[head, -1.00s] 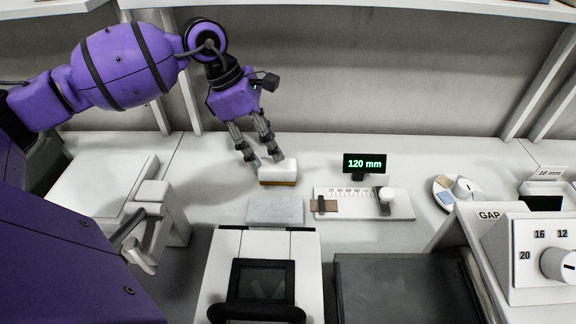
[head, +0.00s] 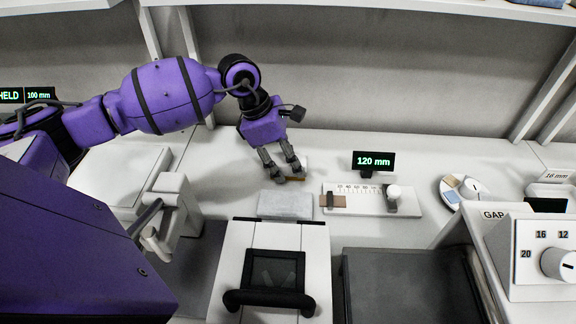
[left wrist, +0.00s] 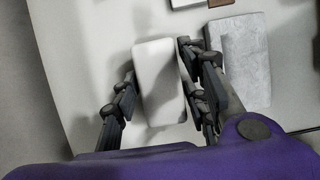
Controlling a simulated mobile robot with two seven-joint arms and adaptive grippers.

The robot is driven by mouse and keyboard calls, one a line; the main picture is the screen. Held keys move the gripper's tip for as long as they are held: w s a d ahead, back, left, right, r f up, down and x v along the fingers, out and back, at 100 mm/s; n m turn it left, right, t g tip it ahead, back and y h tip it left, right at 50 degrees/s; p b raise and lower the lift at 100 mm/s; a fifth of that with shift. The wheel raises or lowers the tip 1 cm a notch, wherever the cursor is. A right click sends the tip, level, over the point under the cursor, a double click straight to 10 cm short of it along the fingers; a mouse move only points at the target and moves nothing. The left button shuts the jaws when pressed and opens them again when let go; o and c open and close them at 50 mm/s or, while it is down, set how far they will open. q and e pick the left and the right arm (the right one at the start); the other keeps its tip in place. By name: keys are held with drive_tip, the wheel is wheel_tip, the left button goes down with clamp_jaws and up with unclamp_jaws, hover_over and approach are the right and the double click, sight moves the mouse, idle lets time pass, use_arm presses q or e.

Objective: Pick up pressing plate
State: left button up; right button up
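I cannot tell for sure which of the two is the pressing plate. My left gripper (head: 288,174) is at the block, fingers pointing down and apart, partly hiding it. In the left wrist view the white block (left wrist: 158,75) lies between the open fingers (left wrist: 160,88), with a narrow gap or light contact that I cannot resolve. The grey slab (left wrist: 243,60) lies to the right, outside the fingers. My right gripper is not in view.
A measuring slide (head: 372,200) and a 120 mm display (head: 373,162) stand right of the block. A white box with a black handle (head: 268,298) is in front of the slab. A dark tray (head: 405,285) and GAP dial unit (head: 545,250) are at the right.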

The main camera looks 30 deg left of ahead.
use_arm(q)
drive_tip(key=c, duration=0.8)
clamp_jaws()
drive_tip(key=shift+r, duration=0.2)
drive_tip(key=shift+r, duration=0.25)
wheel_tip(320, 180, up, 2)
drive_tip(key=shift+w+r, duration=0.1)
drive_tip(key=s+a+r+p, duration=0.4)
drive_tip(key=s+a+r, duration=0.3)
drive_tip(key=s+r, duration=0.3)
drive_tip(key=shift+s, duration=1.15)
